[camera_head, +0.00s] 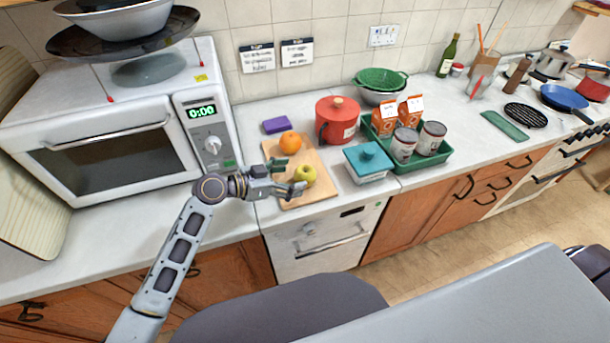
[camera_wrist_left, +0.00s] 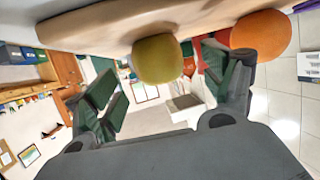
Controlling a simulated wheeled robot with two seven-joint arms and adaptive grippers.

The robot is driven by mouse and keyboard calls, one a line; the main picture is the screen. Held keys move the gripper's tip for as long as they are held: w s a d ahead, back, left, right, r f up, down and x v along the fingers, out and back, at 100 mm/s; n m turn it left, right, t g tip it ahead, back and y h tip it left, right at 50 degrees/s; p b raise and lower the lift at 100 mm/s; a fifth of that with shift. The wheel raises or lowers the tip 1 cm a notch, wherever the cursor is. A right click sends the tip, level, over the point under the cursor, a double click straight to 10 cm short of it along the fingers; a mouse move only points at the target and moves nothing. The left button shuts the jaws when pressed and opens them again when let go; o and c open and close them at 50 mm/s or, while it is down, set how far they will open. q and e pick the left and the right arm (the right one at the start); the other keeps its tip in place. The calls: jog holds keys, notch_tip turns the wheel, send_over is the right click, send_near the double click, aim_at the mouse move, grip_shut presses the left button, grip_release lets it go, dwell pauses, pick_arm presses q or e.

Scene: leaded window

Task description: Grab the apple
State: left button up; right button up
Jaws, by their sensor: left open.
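The yellow-green apple (camera_head: 305,176) sits on a wooden cutting board (camera_head: 308,202) on the counter, beside an orange (camera_head: 290,141). My left gripper (camera_head: 291,175) reaches in from the left at the board, with its fingers spread and the apple at its fingertips. In the left wrist view the apple (camera_wrist_left: 158,58) lies ahead, between the two open green-padded fingers (camera_wrist_left: 165,90). The orange (camera_wrist_left: 262,34) is beyond the right-hand finger in that view. I cannot tell whether a finger touches the apple. My right gripper is in neither view.
A microwave (camera_head: 120,140) stands left of the board. A purple sponge (camera_head: 276,125) lies behind it. A red pot (camera_head: 337,120), a teal-lidded container (camera_head: 368,162) and a green tray (camera_head: 420,164) with cans and cartons stand to the right.

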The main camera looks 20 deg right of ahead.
aim_at(305, 174)
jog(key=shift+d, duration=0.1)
pick_arm(q)
jog(key=shift+d, duration=0.2)
jog(key=shift+w+d+f+p, duration=0.15)
jog(key=shift+d+p, duration=0.15)
jog(key=shift+d, duration=0.25)
jog(key=shift+d+f+p, duration=0.15)
jog(key=shift+d+p, duration=0.15)
jog(key=shift+d, duration=0.4)
jog(key=shift+w+d+f, duration=0.15)
jog(key=shift+d+f, duration=0.05)
jog(key=shift+d, duration=0.2)
jog(key=shift+w+d+f, duration=0.15)
jog(key=shift+d+f, duration=0.2)
jog(key=shift+d, duration=0.25)
jog(key=shift+c, duration=0.2)
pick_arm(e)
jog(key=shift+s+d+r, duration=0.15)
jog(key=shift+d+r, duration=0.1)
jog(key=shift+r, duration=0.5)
pick_arm(q)
jog(key=c, duration=1.1)
